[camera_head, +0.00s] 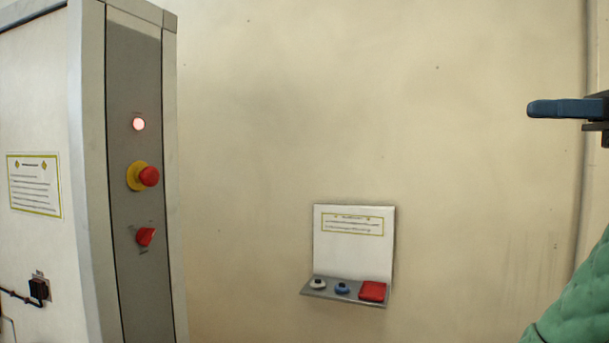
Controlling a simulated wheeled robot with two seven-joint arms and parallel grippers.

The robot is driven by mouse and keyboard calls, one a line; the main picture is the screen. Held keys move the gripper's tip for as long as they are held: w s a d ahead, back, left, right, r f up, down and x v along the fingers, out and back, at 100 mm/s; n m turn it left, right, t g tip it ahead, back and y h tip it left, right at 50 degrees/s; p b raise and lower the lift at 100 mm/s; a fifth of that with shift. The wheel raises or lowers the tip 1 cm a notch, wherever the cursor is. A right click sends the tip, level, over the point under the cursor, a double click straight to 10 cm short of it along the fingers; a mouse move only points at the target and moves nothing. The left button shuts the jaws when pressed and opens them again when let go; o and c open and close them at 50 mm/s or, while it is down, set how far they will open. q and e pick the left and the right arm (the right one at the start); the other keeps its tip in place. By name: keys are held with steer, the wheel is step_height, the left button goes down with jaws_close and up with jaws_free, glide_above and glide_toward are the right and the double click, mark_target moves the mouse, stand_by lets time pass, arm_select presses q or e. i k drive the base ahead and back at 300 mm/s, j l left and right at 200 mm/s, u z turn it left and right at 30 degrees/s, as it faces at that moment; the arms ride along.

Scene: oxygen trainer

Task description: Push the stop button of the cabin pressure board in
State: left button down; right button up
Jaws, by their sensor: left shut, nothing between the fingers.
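A tall grey-white cabinet (88,180) stands at the left with a dark grey panel strip (133,75). On the strip, a red mushroom button (149,176) on a yellow collar sits below a lit pinkish lamp (138,124) and stands out from the panel. A red rotary switch (145,236) is below it. Labels are too small to read, so I cannot tell which unit is the cabin pressure board.
A small wall board (328,250) has a grey ledge with a white button (318,283), a blue button (342,288) and a red square block (373,291). A green textured shape (575,305) fills the lower right corner. The wall between is bare.

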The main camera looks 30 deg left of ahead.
mark_target(150, 176)
steer(key=j, duration=0.55)
steer(key=k+j, duration=0.15)
steer(key=j, duration=0.95)
steer(key=k+j, duration=0.15)
steer(key=j, duration=0.4)
